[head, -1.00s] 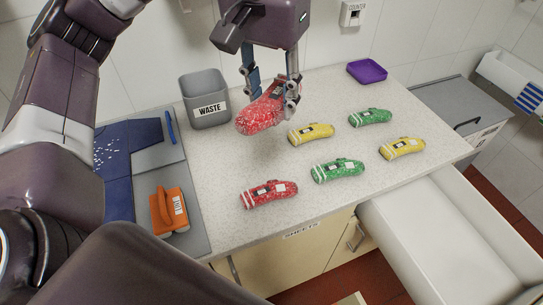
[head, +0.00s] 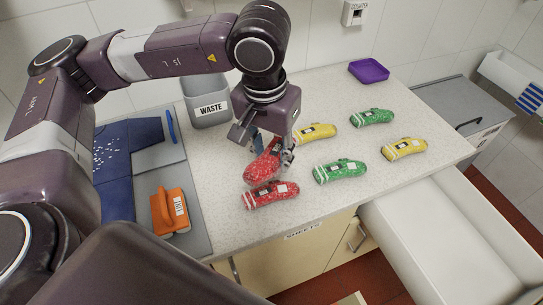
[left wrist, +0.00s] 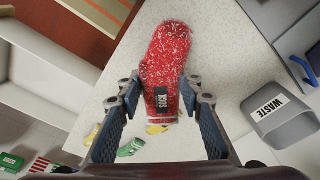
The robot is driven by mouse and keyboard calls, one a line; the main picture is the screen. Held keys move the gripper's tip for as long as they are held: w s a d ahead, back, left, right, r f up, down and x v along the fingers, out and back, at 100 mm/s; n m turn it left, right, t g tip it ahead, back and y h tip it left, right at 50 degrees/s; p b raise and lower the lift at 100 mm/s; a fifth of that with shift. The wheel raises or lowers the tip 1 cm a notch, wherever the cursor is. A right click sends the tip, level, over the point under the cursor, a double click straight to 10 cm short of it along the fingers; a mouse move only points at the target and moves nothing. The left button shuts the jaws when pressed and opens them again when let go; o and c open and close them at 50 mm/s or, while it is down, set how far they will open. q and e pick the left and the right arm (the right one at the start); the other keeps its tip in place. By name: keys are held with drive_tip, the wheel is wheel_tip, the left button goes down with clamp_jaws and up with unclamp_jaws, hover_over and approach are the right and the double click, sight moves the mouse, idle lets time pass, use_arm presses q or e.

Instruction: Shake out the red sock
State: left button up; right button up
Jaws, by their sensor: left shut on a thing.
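My left gripper (head: 271,150) is shut on a red sock (head: 262,170) with white specks. The sock's toe points toward the front of the counter, near and just behind a second red sock (head: 270,195) lying on the counter. I cannot tell whether the two touch. In the left wrist view the held red sock (left wrist: 168,50) stretches away from between the fingers (left wrist: 160,97), its dark SOCK label near the fingertips. My right gripper is not in view.
Green socks (head: 340,171) and yellow socks (head: 404,148) lie to the right on the speckled counter (head: 225,215). A grey waste bin (head: 207,107) stands behind. A purple tray (head: 369,71) is at the back right. An orange-handled brush (head: 170,210) lies left. A drawer (head: 450,240) stands open at the front right.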

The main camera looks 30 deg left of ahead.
sight(273, 158)
use_arm(q)
drive_tip(key=shift+s+d+r, duration=0.15)
drive_tip(key=shift+d, duration=0.2)
drive_tip(key=shift+a, duration=0.15)
drive_tip(key=shift+a+r, duration=0.1)
wheel_tip(273, 158, up, 20)
drive_tip(key=shift+f, duration=10.25)
drive_tip(key=shift+r, duration=0.1)
